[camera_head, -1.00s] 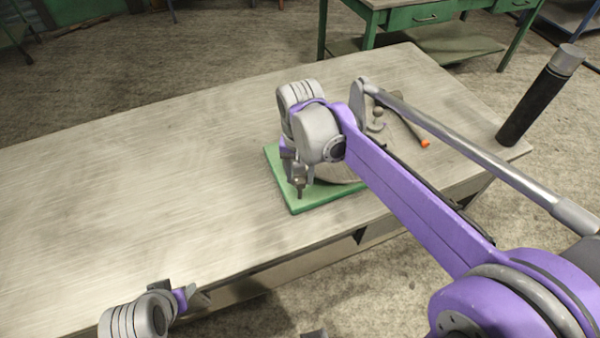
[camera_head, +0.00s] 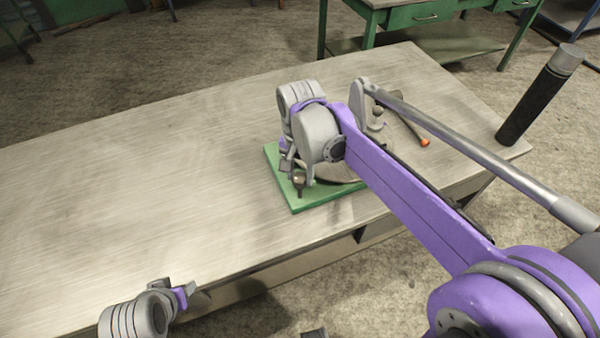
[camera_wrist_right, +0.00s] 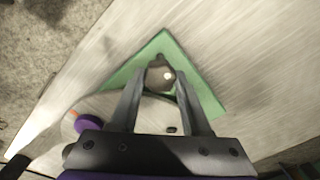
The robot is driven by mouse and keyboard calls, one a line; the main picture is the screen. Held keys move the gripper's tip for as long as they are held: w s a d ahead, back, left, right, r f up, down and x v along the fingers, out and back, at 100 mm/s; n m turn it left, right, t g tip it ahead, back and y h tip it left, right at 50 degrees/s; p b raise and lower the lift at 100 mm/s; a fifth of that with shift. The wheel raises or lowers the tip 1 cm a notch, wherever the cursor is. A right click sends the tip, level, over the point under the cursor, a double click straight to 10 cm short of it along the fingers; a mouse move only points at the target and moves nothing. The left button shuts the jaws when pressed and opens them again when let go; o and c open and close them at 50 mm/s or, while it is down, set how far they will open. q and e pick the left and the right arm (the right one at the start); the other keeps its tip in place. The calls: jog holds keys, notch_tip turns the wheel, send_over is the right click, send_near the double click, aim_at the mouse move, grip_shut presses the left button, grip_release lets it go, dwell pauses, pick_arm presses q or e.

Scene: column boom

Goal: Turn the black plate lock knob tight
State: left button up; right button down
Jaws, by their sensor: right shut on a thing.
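The plate lock knob (camera_wrist_right: 160,79) shows in the right wrist view as a small, dark rounded shape with a bright spot, near a corner of the green base plate (camera_head: 310,203). It also shows in the head view (camera_head: 299,181), partly covered by the gripper. My right gripper (camera_wrist_right: 160,86) is shut on the knob from above, one finger on either side. A round grey plate (camera_head: 338,174) rests on the green plate, mostly hidden by my purple arm. My left gripper (camera_head: 183,292) is empty and open near the table's front edge.
A grey bracket (camera_head: 362,98) with a long grey tube (camera_head: 470,150) stands behind my right arm. An orange-tipped tool (camera_head: 413,131) lies beyond it. The table's left side (camera_head: 130,190) is clear.

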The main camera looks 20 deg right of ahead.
jog(key=shift+c, duration=1.8)
grip_release()
jog(key=shift+r, duration=0.15)
notch_tip(320, 180, up, 10)
jog(key=shift+r+p, duration=0.25)
jog(key=shift+p, duration=0.1)
jog(key=s+d+f+n+t, duration=0.3)
jog(key=s+f+n+t, duration=0.2)
jog(key=s+f, duration=1)
jog(key=f+n, duration=0.1)
jog(key=n, duration=0.2)
jog(key=shift+s+d, duration=0.15)
jog(key=shift+s, duration=0.2)
